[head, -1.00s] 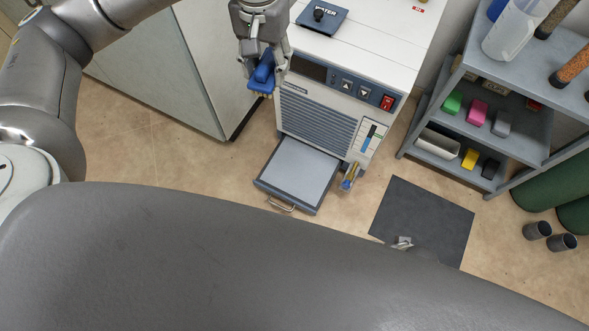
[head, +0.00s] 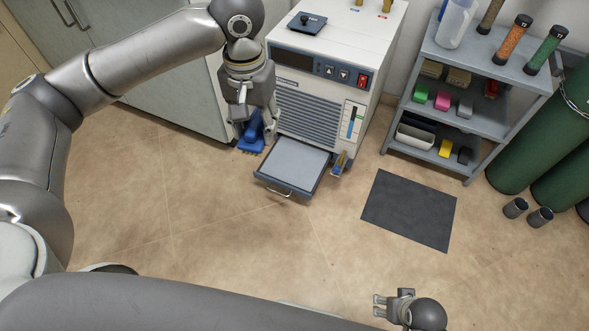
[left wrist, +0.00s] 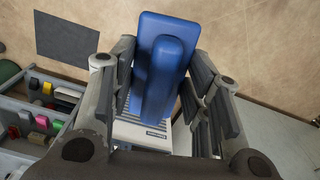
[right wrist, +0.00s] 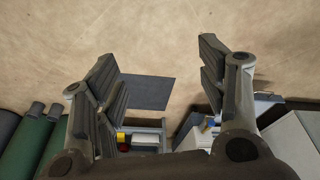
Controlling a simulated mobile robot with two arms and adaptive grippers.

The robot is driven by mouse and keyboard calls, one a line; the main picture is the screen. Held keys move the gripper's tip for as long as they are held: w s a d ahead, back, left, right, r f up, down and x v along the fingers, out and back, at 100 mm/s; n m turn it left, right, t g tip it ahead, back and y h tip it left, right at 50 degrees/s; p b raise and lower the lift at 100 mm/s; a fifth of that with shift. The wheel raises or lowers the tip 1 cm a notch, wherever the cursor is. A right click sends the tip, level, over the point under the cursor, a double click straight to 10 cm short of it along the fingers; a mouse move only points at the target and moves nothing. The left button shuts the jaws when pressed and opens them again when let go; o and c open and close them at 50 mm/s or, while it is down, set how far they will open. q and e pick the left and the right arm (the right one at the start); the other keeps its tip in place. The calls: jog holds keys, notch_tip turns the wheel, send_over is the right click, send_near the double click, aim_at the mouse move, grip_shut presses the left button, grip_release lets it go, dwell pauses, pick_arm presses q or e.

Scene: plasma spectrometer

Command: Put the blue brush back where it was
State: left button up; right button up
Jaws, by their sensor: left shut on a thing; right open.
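The blue brush (head: 253,133) is held in my left gripper (head: 254,118), beside the front left edge of the white chiller unit. In the left wrist view the brush (left wrist: 165,65) shows its blue back and raised handle between the fingers of the left gripper (left wrist: 160,85). The bristle side faces away from that camera. In the head view the brush is off the floor or close above it; I cannot tell the exact height. My right gripper (head: 380,305) is open and empty low in the head view, and its spread fingers show in the right wrist view (right wrist: 162,85).
The chiller (head: 310,105) has an open drawer (head: 290,190) at its foot, close right of the brush. A grey shelf (head: 470,122) with coloured blocks stands at right. A dark mat (head: 410,212) lies on the floor. Green cylinders (head: 520,150) stand far right. The middle floor is clear.

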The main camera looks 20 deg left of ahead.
pick_arm(q)
jog(key=shift+w, duration=0.15)
pick_arm(e)
jog(key=shift+w+r, duration=0.1)
jog(key=shift+w, duration=0.2)
jog(key=shift+s, duration=0.1)
